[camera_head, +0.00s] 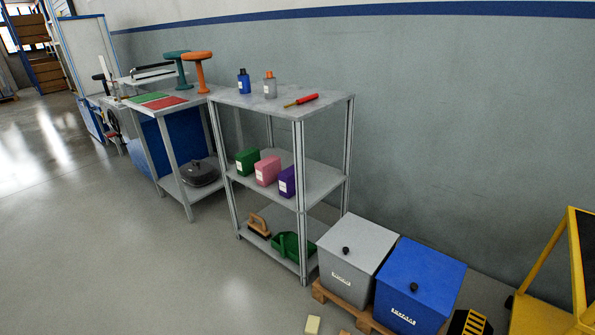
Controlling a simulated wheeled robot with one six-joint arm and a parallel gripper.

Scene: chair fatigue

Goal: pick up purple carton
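The purple carton (288,181) stands upright on the middle shelf of a grey metal rack (318,184). It is the rightmost of three cartons in a row, near the shelf's front edge. A pink carton (267,171) is just to its left, and a green carton (247,161) is further left. My gripper does not show in the camera view, so its state and its place relative to the carton cannot be seen.
The rack's top (275,103) holds two bottles and a red-handled tool. Its bottom shelf holds a brush (259,225) and a green dustpan (291,246). A grey bin (355,258) and a blue bin (420,286) stand right on a pallet. Open floor (130,260) lies front left.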

